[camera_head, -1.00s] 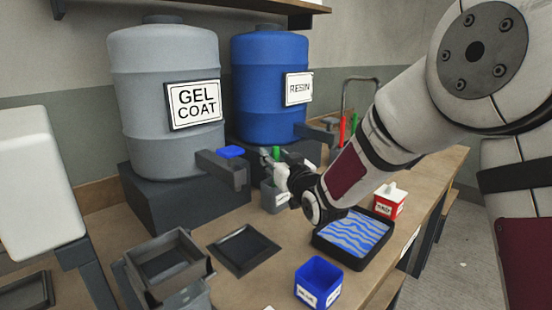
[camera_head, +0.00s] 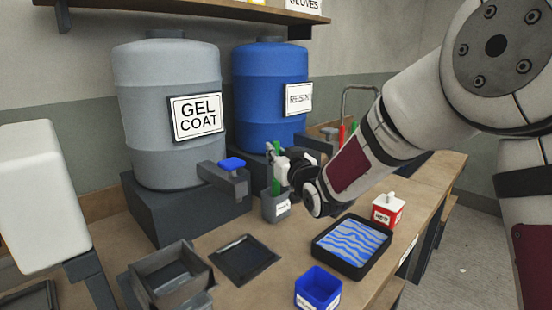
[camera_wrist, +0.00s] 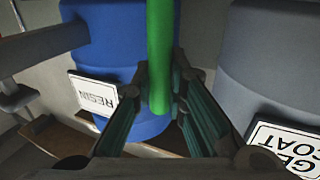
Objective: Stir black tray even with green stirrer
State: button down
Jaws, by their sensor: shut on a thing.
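The green stirrer (camera_head: 276,181) is upright between the fingers of my gripper (camera_head: 270,158), which is shut on it. In the wrist view the green shaft (camera_wrist: 160,55) runs between my gripper's two fingers (camera_wrist: 162,90). Its lower end is at the grey holder (camera_head: 276,208); I cannot tell whether it is inside or just clear of it. The black tray (camera_head: 335,265) lies to the right and nearer, holding wavy blue and white streaks. My gripper is apart from this tray.
A grey gel coat drum (camera_head: 170,80) and a blue resin drum (camera_head: 268,75) stand behind on dark blocks. A flat dark tray (camera_head: 246,276), a blue cup (camera_head: 318,287) and a red box (camera_head: 387,210) are on the bench. A dark grey bin (camera_head: 165,290) stands front left.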

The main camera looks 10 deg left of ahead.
jog(key=shift+r+p, duration=1.25)
jog(key=shift+r, duration=2.15)
